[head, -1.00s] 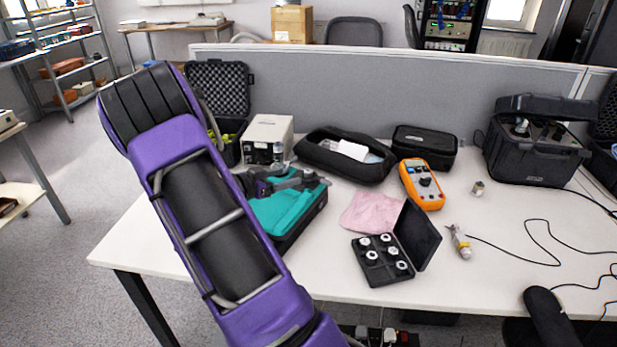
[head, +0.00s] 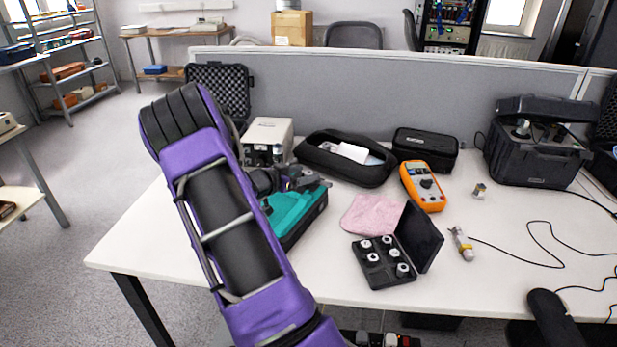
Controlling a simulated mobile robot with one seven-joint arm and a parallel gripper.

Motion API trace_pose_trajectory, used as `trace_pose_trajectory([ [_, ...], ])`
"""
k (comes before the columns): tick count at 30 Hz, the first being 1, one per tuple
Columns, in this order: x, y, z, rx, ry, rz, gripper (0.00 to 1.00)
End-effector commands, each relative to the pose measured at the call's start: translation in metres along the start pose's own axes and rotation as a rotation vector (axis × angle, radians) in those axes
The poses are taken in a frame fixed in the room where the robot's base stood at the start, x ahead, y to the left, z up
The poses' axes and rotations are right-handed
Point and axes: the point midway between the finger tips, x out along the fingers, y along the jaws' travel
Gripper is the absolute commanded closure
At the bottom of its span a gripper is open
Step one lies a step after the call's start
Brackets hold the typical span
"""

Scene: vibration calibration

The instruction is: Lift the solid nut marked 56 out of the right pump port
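A beige box-shaped unit (head: 268,131), which may be the pump, stands at the left back of the table. Its front has small fittings low down, partly hidden by my arm. I cannot make out its ports or a nut marked 56. My gripper (head: 312,182) is over the teal case (head: 298,217), in front of and a little right of the beige unit. Its fingers are small and dark, and I cannot tell whether they are open or shut. No nut is visible in it.
An open black box (head: 376,277) holds several pale nuts. A pink cloth (head: 369,214), an orange meter (head: 423,186), an open black pouch (head: 345,158) and a black case (head: 425,149) lie nearby. Cables cross the right side.

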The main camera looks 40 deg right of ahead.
Motion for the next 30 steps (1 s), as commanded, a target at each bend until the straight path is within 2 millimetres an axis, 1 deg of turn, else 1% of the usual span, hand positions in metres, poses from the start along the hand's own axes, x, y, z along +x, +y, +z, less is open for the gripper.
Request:
trace_pose_trajectory([
  [1, 0.0, 0.0, 0.0, 0.0, 0.0, 0.0, 0.39],
  [2, 0.0, 0.0, 0.0, 0.0, 0.0, 0.0, 0.45],
  [3, 0.0, 0.0, 0.0, 0.0, 0.0, 0.0, 0.52],
  [11, -0.001, 0.0, 0.0, 0.0, 0.0, 0.0, 0.99],
  [12, -0.001, 0.0, 0.0, 0.0, 0.0, 0.0, 1.0],
  [23, -0.001, 0.0, -0.003, 0.001, 0.0, 0.0, 1.0],
  [26, -0.005, -0.001, -0.014, 0.003, 0.001, -0.001, 1.0],
  [30, -0.013, 0.0, -0.042, 0.005, 0.001, -0.001, 1.0],
])
